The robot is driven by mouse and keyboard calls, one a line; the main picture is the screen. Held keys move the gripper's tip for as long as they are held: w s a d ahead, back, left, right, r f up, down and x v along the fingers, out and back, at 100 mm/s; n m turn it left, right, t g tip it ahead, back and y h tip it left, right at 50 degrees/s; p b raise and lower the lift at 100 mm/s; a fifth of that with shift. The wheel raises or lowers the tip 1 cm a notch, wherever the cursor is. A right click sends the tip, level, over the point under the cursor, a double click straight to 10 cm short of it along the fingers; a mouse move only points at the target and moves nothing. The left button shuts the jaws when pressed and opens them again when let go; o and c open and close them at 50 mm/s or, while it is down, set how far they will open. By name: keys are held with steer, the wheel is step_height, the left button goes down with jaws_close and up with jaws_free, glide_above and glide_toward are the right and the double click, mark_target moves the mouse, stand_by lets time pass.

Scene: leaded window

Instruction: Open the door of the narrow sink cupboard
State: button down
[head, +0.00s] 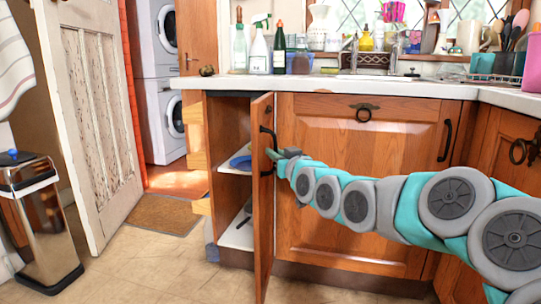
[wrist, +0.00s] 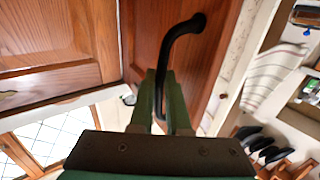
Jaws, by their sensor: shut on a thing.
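The narrow sink cupboard door (head: 262,205) stands swung out, seen nearly edge-on in the head view. Behind it the narrow cupboard (head: 236,186) shows white shelves with a blue item and some dark things inside. The door's black bar handle (head: 263,132) is on its right-hand face; it also shows in the wrist view (wrist: 183,28). My gripper (head: 273,153) reaches in from the right. Its green fingers (wrist: 161,74) are shut on the handle in the wrist view, with the bar passing down between them. The exact contact is partly hidden by the fingers.
The wide wooden cupboard front (head: 365,150) is shut, right behind my arm. A white worktop (head: 340,87) with bottles and a sink runs above. Left of the open door lie clear floor tiles (head: 150,260), a doormat (head: 163,215) and a metal bin (head: 42,225).

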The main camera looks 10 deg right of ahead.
steer(key=shift+d+n+y, duration=0.3)
steer(key=shift+d+y, duration=0.1)
steer(key=shift+d, duration=0.25)
steer(key=shift+s+d, duration=0.1)
steer(key=shift+d, duration=0.05)
steer(key=c, duration=0.9)
jaws_free()
steer(key=v, duration=0.7)
steer(key=shift+s+d, duration=0.2)
steer(key=shift+s, duration=0.15)
